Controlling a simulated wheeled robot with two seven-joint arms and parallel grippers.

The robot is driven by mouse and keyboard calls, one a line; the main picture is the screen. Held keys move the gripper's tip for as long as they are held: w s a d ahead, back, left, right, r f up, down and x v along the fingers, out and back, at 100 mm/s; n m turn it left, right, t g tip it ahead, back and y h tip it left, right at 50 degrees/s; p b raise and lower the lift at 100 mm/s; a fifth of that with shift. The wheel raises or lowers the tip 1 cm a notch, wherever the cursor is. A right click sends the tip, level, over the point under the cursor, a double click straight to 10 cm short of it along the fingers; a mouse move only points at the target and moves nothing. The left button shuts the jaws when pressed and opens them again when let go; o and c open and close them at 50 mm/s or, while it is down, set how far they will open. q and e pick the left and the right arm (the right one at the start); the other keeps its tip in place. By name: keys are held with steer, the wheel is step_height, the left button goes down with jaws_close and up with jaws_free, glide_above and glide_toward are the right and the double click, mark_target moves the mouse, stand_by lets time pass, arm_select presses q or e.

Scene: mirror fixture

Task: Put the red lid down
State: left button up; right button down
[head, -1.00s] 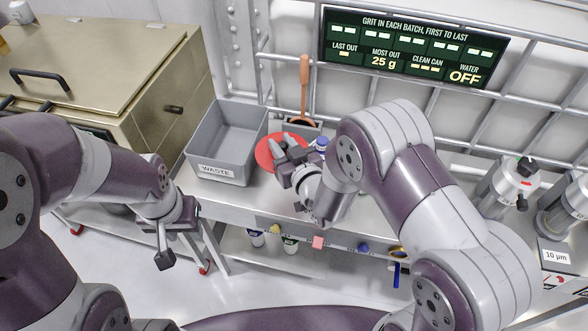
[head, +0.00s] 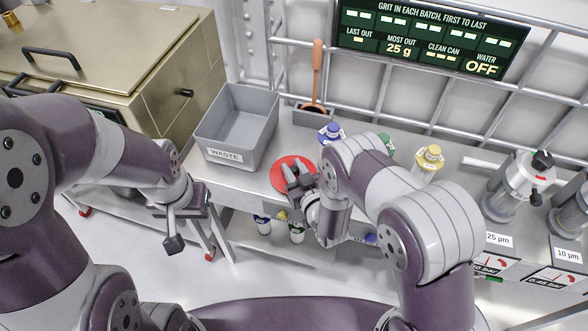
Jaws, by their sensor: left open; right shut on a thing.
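The red lid (head: 279,177) is a round disc beside the grey WASTE bin, over the front part of the metal counter (head: 240,184). My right gripper (head: 297,172) is shut on the red lid, with its fingers over the lid's upper face. The gripper and wrist hide the lid's right part. I cannot tell whether the lid touches the counter or is held just above it. My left gripper (head: 189,222) is open and empty, in front of the counter and left of the lid.
The WASTE bin (head: 209,154) stands left of the lid. A brown-handled tool (head: 317,70) stands in a grey holder behind. Blue-capped (head: 331,131), green-capped (head: 388,146) and yellow-capped (head: 429,157) bottles stand to the right. Metal canisters (head: 515,180) are farther right.

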steer(key=shift+f, duration=0.2)
steer(key=c, duration=0.9)
jaws_free()
steer(key=shift+o, duration=0.2)
steer(key=shift+r, duration=0.1)
